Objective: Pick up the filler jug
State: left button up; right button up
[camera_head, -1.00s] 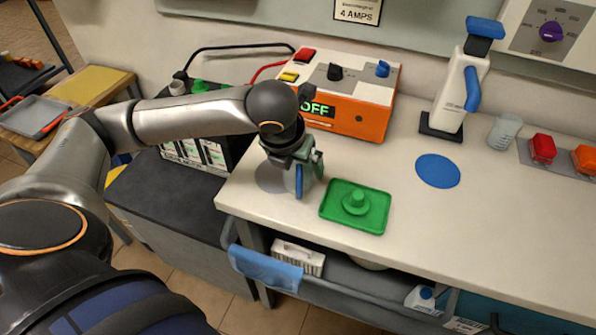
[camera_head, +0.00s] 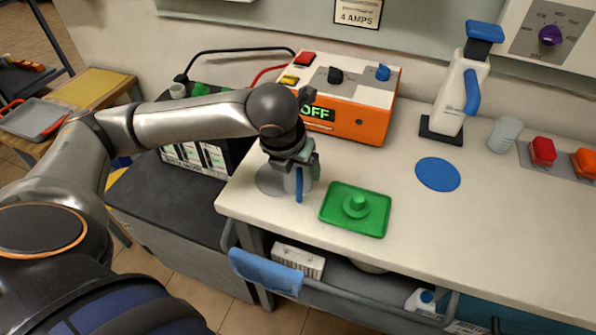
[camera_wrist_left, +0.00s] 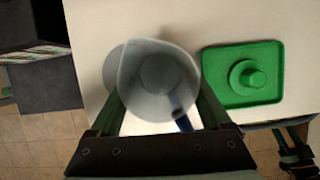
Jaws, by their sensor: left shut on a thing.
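The filler jug is a pale, translucent jug with a blue handle (camera_head: 299,186), largely hidden by my gripper in the head view. My left gripper (camera_head: 302,170) comes down over the left end of the white bench and is shut on the jug. In the left wrist view the jug (camera_wrist_left: 158,75) stands between the two fingers (camera_wrist_left: 160,112), its open mouth toward the camera and its blue handle at lower right. I cannot tell whether its base touches the bench. My right gripper is not in view.
A green tray (camera_head: 329,215) with a green cap (camera_head: 355,205) lies just right of the jug. A grey disc (camera_head: 268,181) is beside it on the left. An orange charger (camera_head: 345,122) stands behind. A blue disc (camera_head: 438,174) lies farther right, with clear bench around it.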

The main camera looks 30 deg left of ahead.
pick_arm(q)
jog(key=shift+r, duration=0.15)
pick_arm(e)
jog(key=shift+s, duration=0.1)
pick_arm(q)
jog(key=shift+r+p, duration=0.3)
jog(key=shift+r, duration=0.75)
jog(key=s+d+r+b, duration=0.5)
jog(key=s+r, duration=0.5)
jog(key=s, duration=0.2)
jog(key=shift+s+d+r+b, duration=0.25)
jog(key=shift+d+b, duration=0.05)
jog(key=shift+d, duration=0.1)
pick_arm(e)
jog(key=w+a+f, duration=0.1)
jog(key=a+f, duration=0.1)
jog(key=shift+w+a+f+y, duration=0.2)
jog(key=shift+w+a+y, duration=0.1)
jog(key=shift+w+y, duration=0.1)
pick_arm(q)
jog(key=shift+s+r, duration=0.1)
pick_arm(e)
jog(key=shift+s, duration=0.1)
